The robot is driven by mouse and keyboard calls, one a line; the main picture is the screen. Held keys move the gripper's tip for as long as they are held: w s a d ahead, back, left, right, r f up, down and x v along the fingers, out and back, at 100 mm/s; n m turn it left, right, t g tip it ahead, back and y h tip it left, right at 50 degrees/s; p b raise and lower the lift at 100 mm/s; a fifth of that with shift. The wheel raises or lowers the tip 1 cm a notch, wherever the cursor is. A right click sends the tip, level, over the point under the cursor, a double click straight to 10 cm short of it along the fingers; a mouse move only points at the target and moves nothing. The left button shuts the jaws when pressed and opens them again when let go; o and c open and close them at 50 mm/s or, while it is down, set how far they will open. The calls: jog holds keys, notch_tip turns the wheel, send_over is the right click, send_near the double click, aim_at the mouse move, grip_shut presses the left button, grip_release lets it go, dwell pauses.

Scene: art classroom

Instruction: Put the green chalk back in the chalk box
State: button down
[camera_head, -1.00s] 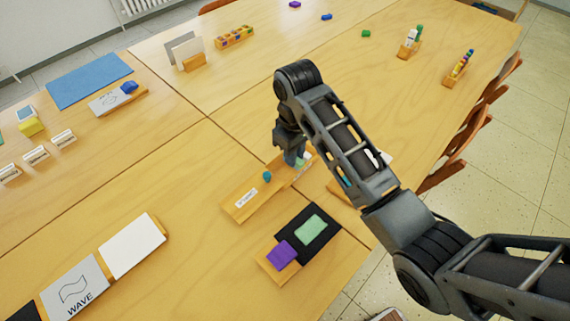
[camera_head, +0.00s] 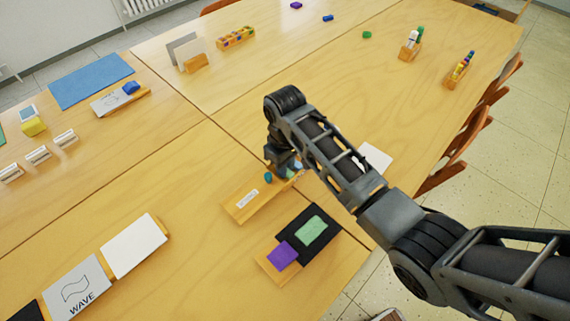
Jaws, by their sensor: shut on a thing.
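The chalk box (camera_head: 246,205) is a long, low wooden tray with a white label, near the middle of the front table. A small teal piece (camera_head: 268,177) is at its far left edge. My gripper (camera_head: 291,167) is low over the far right end of the box, pointing down and partly hidden by my own arm. It is shut on what looks like the green chalk, of which only a pale bit shows near the fingertips. I cannot tell whether the chalk touches the box.
A white card (camera_head: 375,159) is behind my arm. The table left of the box is clear.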

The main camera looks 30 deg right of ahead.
jog(key=c, duration=1.3)
grip_release()
jog(key=shift+c, duration=0.2)
notch_tip(320, 180, up, 12)
jog(key=shift+r, duration=0.15)
